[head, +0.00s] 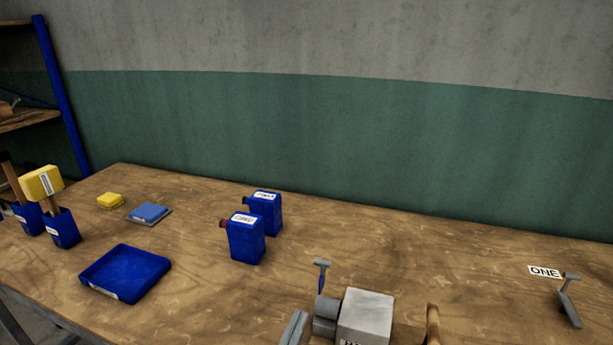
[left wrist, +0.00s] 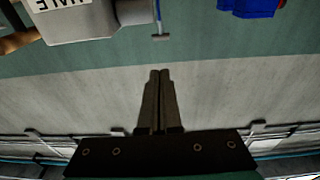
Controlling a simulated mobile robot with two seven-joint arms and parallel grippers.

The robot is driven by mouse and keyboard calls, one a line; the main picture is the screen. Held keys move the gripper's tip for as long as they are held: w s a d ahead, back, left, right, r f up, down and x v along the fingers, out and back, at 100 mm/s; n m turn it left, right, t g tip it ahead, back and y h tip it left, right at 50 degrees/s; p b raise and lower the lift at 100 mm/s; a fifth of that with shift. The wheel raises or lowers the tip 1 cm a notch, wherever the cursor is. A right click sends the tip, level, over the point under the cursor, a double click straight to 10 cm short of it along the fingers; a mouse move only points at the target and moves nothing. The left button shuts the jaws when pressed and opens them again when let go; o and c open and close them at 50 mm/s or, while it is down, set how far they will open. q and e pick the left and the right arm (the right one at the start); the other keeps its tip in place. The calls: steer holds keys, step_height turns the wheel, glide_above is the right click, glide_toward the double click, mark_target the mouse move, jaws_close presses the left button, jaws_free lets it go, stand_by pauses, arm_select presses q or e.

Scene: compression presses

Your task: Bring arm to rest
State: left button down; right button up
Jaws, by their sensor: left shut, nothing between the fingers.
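My left gripper (head: 298,318) shows at the bottom edge of the head view, just left of the grey press (head: 366,315). In the left wrist view its two fingers (left wrist: 159,75) are together with nothing between them. They point toward the press, which hangs upside down at the upper left there (left wrist: 90,20). The fingertips appear apart from the press and its small lever (head: 321,270). The rest of my left arm is hidden below the head view. My right gripper is in neither view.
Two blue bottles (head: 245,238) (head: 265,208) stand left of the press. A lever by the "ONE" label (head: 543,271) is at right. The wooden table (head: 450,255) between is clear.

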arm_select(q)
steer(key=s+a+f+g, duration=0.1)
steer(key=s+f+g, duration=0.1)
steer(key=s+a+f+g+y, duration=0.1)
steer(key=s+a+f+g, duration=0.1)
steer(key=g, duration=0.1)
steer(key=s+a+f+g+y, duration=0.1)
steer(key=s+f+g, duration=0.1)
steer(key=f, duration=0.1)
steer(key=shift+s+a+g, duration=0.25)
steer(key=shift+a+g, duration=0.05)
steer(key=s+a+f+n+g+y, duration=0.2)
steer(key=s+a+g+y, duration=0.2)
steer(key=s+a+g, duration=0.55)
steer(key=s+f+b, duration=0.1)
steer(key=s+f, duration=0.3)
steer(key=f, duration=0.8)
steer(key=s+f, duration=0.3)
steer(key=f, duration=0.9)
steer(key=s+a+f, duration=0.2)
steer(key=s+f, duration=1.1)
steer(key=s, duration=0.2)
steer(key=shift+a+f+m+b, duration=0.25)
steer(key=shift+a+m+b, duration=0.1)
steer(key=shift+b, duration=0.1)
